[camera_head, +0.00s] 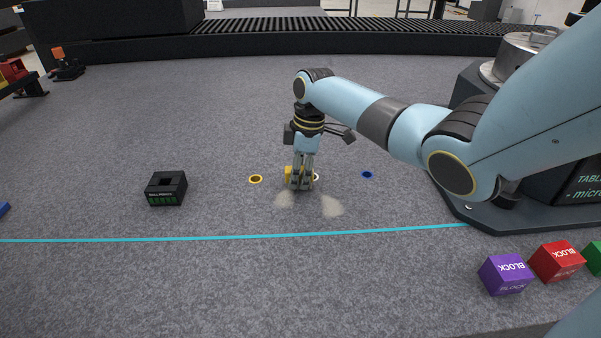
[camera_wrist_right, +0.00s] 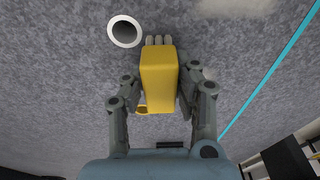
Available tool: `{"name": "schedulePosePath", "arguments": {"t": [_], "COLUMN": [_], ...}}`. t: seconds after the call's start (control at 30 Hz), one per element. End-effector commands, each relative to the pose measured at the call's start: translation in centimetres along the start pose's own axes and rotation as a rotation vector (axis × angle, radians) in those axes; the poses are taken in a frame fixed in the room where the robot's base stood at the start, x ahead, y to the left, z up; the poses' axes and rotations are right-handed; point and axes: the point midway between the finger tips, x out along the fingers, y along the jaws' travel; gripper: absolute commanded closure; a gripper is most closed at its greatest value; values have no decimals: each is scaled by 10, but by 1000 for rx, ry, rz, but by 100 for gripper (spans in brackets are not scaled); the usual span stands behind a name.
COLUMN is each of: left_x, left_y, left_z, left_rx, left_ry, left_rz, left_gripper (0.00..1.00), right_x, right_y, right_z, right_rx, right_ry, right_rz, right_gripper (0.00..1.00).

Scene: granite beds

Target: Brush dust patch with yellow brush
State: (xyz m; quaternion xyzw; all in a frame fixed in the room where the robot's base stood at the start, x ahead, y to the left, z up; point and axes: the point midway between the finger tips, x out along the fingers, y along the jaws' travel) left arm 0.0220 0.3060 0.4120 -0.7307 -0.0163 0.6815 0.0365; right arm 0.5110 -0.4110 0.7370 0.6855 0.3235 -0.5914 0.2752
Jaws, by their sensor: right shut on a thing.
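My right gripper (camera_head: 300,184) reaches down to the grey granite bed and is shut on the yellow brush (camera_head: 288,173). In the right wrist view the brush (camera_wrist_right: 159,72) sits between the fingers of the gripper (camera_wrist_right: 160,85), with pale bristles at its far end. Two pale dust patches lie on the bed: one (camera_head: 284,199) just in front of the gripper, the other (camera_head: 332,206) to its right. Part of a dust patch (camera_wrist_right: 253,5) shows at the top of the wrist view. I cannot tell whether the bristles touch the surface. My left gripper is not in view.
A white-rimmed hole (camera_wrist_right: 125,31) is beside the brush. A yellow-rimmed hole (camera_head: 255,179) and a blue one (camera_head: 367,174) lie to either side. A black box (camera_head: 166,188) stands left. A cyan line (camera_head: 200,239) crosses the front. Purple (camera_head: 506,274) and red (camera_head: 557,261) blocks stand front right.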

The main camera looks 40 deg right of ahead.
Motion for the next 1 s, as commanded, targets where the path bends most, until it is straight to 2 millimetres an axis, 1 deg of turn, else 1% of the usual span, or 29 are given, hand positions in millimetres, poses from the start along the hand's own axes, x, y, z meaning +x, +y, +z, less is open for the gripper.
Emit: {"name": "schedulePosePath", "arguments": {"t": [0.1, 0.23, 0.37, 0.5, 0.63, 0.77, 1.0], "left_x": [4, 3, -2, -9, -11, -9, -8], "left_y": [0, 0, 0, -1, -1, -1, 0], "left_z": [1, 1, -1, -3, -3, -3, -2], "left_rx": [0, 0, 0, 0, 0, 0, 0], "left_ry": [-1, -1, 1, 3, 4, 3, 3], "left_rz": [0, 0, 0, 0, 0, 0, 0], "left_gripper": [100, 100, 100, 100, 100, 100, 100], "right_x": [5, 5, 3, -1, 0, 1, 2], "right_y": [-1, -2, -2, -2, -2, -2, -2], "right_z": [-10, -13, -6, 6, 11, 5, -13], "right_rx": [0, 0, 1, 1, 0, 0, 0], "right_ry": [1, 0, -3, -4, -3, -1, 0], "right_rz": [-3, -4, -5, -5, -5, -4, -4], "right_gripper": [100, 100, 100, 100, 100, 100, 100]}}
